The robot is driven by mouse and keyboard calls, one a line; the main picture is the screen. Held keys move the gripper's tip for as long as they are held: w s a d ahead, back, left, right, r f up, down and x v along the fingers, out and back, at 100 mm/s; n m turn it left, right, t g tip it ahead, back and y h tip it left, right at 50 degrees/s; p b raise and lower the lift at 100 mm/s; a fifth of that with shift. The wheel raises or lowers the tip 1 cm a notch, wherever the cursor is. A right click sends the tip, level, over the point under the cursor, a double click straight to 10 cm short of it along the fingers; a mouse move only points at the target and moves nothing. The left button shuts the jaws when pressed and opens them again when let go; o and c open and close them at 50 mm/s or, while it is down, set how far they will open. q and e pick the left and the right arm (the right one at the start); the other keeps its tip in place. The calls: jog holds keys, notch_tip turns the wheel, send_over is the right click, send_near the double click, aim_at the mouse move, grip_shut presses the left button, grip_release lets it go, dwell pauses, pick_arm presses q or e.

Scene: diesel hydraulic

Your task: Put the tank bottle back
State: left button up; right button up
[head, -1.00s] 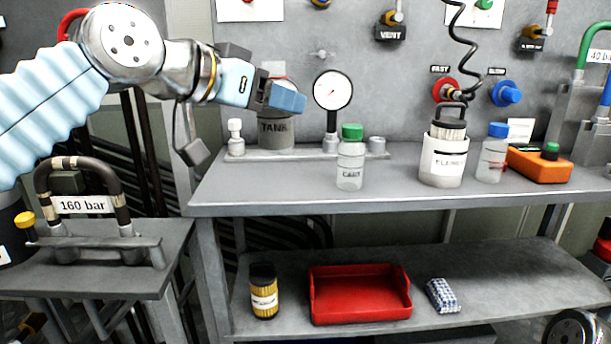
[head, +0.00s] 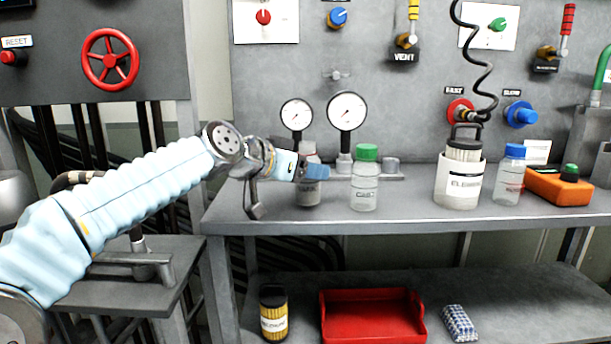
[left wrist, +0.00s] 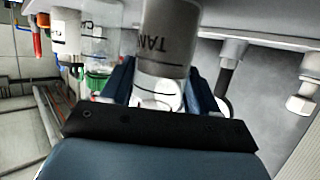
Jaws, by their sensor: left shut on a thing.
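The tank bottle (head: 308,194) is a grey cylinder marked TANK, readable in the left wrist view (left wrist: 168,40). My left gripper (head: 313,172) is shut on its upper, paler neck, with a blue finger on either side in the left wrist view (left wrist: 160,88). The bottle hangs upright at the bench, in front of the grey rail with the gauges. I cannot tell whether its base touches the bench top. My right gripper is not in view.
A green-capped bottle (head: 364,180) stands close to the right of the tank bottle. Beyond it are a white canister (head: 459,184), a blue-capped bottle (head: 510,176) and an orange box (head: 557,188). Two gauges (head: 346,112) rise behind. The bench front (head: 400,216) is clear.

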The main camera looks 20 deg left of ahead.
pick_arm(q)
jog(key=shift+f, duration=0.3)
jog(key=shift+f, duration=0.2)
jog(key=o, duration=1.2)
jog(key=shift+r, duration=0.1)
jog(key=shift+s+r, duration=0.1)
jog(key=shift+r, duration=0.1)
jog(key=b+v, duration=0.1)
jog(key=v, duration=1.1)
jog(key=shift+f, duration=0.1)
